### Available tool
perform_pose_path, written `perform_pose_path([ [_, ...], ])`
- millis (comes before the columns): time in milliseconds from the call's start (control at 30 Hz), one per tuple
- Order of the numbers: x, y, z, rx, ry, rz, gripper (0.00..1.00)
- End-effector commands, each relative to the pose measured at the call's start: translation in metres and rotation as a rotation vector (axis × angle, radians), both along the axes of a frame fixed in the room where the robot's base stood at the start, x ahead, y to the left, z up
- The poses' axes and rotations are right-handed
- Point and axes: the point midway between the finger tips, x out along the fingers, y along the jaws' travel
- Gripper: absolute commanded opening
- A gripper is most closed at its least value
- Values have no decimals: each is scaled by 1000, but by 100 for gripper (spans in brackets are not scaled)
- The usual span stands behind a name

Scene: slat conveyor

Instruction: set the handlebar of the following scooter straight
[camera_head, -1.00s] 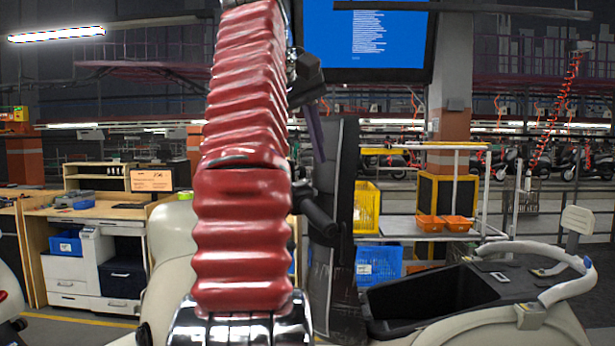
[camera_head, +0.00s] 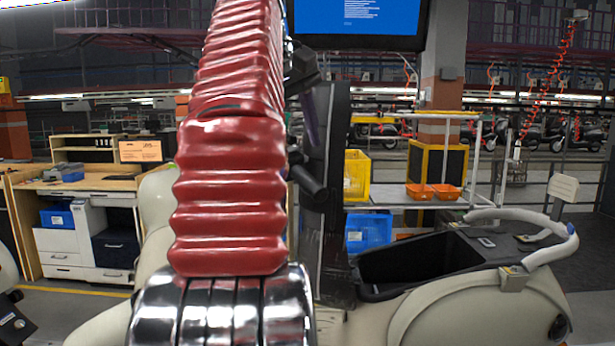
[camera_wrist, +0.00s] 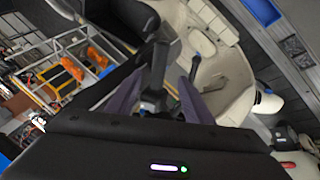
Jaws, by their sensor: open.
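A cream scooter stands in front of me, its open black storage well (camera_head: 385,268) and rear rail (camera_head: 545,258) at right in the head view. A cream panel (camera_head: 152,215) shows left of my red arm, which hides much of the scooter's front. A black grip-like cylinder (camera_head: 312,183) juts out just right of the arm; it looks like a handlebar grip, but I cannot be sure. In the wrist view my gripper (camera_wrist: 160,100) is open, its purple fingers apart. A dark bar (camera_wrist: 160,65) shows between them; I cannot tell whether they touch it. The handlebar's angle is unclear.
A workbench with drawers (camera_head: 85,245) stands at back left. A rack behind the scooter holds yellow (camera_head: 356,175) and blue (camera_head: 368,230) crates and orange bins (camera_head: 433,190). Part of another vehicle (camera_head: 12,322) shows at the left edge.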

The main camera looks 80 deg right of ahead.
Motion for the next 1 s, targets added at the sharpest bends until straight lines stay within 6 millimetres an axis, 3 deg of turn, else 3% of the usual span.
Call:
perform_pose_path([
  [733, -7, -42, -67, 3, 0, -2, 47],
  [1000, -8, -50, -78, 1, 0, -1, 47],
])
